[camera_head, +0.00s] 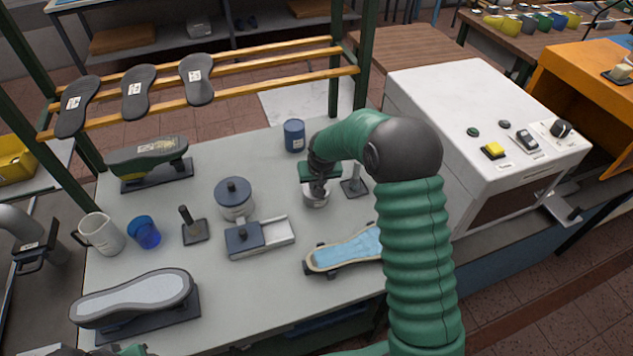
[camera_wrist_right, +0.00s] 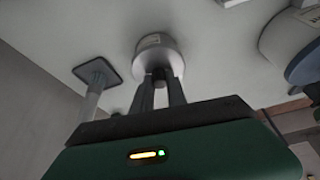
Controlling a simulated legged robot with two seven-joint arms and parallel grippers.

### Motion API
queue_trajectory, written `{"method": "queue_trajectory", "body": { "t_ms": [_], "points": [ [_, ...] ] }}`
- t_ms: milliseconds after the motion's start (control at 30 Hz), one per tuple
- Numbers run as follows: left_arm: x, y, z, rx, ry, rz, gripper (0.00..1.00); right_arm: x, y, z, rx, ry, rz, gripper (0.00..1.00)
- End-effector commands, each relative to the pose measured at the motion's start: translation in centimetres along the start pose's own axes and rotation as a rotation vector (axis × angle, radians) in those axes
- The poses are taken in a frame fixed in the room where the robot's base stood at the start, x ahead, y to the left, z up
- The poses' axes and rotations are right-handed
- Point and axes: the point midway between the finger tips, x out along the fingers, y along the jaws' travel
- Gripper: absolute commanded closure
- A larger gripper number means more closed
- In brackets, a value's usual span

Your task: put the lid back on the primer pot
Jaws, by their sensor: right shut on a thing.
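My right gripper (camera_head: 318,188) points down at a small pale pot (camera_head: 316,200) on the bench. The knob looks like that of a lid; I cannot tell whether the lid is fully seated. The fingers hide part of it. A larger grey pot (camera_head: 235,208) with a dark knobbed lid (camera_head: 232,187) stands to the left. Only green parts, likely my left gripper (camera_head: 130,349), show at the bottom edge, jaws unclear.
A post on a square base (camera_head: 354,187) stands close right of the gripper. A blue tin (camera_head: 294,135) is behind. A white machine (camera_head: 480,120) stands right.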

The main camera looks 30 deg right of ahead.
Motion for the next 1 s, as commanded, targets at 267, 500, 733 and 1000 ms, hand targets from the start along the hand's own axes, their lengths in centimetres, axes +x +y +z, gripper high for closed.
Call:
{"method": "queue_trajectory", "body": {
  "t_ms": [267, 500, 733, 1000],
  "points": [
    [-0.12, 0.0, -0.03, 0.0, 0.0, 0.0, 0.51, 0.01, -0.08, 0.06, 0.0, 0.0, 0.0, 1.0],
    [-0.12, 0.0, -0.03, 0.0, 0.0, 0.0, 0.51, 0.01, -0.1, 0.05, 0.0, 0.0, 0.0, 0.68],
    [-0.12, 0.0, -0.03, 0.0, 0.0, 0.0, 0.51, 0.01, -0.1, 0.05, 0.0, 0.0, 0.0, 0.57],
    [-0.12, 0.0, -0.03, 0.0, 0.0, 0.0, 0.51, 0.01, -0.1, 0.06, 0.0, 0.0, 0.0, 0.35]
  ]
}}
